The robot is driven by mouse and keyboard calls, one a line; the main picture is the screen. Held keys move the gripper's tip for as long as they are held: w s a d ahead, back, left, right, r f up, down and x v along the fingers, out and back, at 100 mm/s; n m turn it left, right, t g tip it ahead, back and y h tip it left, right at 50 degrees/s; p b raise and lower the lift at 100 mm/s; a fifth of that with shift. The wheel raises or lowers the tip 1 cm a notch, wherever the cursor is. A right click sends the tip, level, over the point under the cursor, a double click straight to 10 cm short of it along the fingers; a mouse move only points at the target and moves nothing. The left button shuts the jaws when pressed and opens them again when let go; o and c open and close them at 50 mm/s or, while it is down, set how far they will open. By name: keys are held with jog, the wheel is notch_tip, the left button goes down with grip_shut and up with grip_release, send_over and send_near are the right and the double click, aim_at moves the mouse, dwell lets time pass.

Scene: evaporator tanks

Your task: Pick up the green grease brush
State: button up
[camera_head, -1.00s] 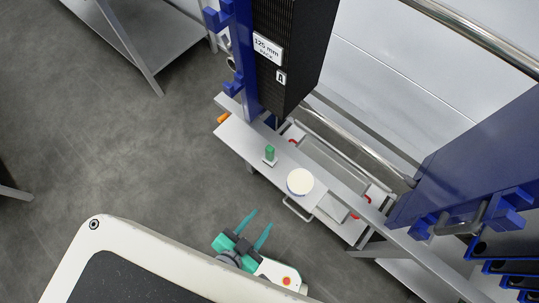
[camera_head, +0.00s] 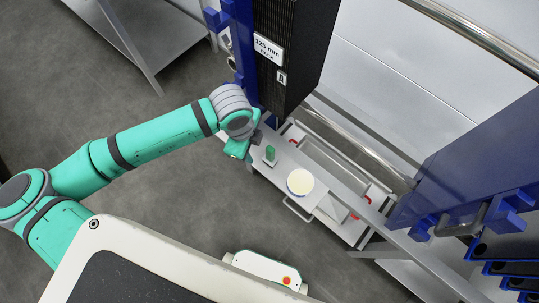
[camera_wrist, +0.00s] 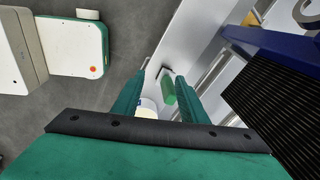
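The green grease brush (camera_head: 270,153) stands on a narrow grey shelf (camera_head: 286,169), with its green part up and a pale part below. In the wrist view the brush (camera_wrist: 169,92) shows between and beyond my two teal fingers. My gripper (camera_wrist: 160,92) is open and nothing is seen held in it. In the head view the end of my arm (camera_head: 238,148) is just left of the brush; the fingers are hidden there. I cannot tell the exact distance to the brush.
A white-topped round tub (camera_head: 300,182) stands on the shelf right of the brush. A black pleated filter pack (camera_head: 285,60) and blue frame rise close behind. A metal tray with red handles (camera_head: 340,165) lies behind the shelf. Open floor lies left.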

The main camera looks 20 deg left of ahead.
jog(key=w+d+r+m, duration=0.1)
jog(key=r, duration=0.1)
jog(key=w+d+r+m, duration=0.1)
jog(key=d+r, duration=0.1)
jog(key=w+d+r+m+g, duration=0.1)
jog(key=r, duration=0.1)
jog(key=shift+d+r, duration=0.1)
jog(key=shift+d, duration=0.15)
jog(key=shift+d+r+m+y, duration=0.1)
jog(key=shift+d+m+y, duration=0.05)
jog(key=shift+m+y, duration=0.15)
send_over(271, 149)
notch_tip(271, 149, down, 4)
jog(key=shift+s+f, duration=0.15)
jog(key=f, duration=0.5)
jog(key=shift+w, duration=0.25)
jog(key=shift+f, duration=0.6)
grip_shut()
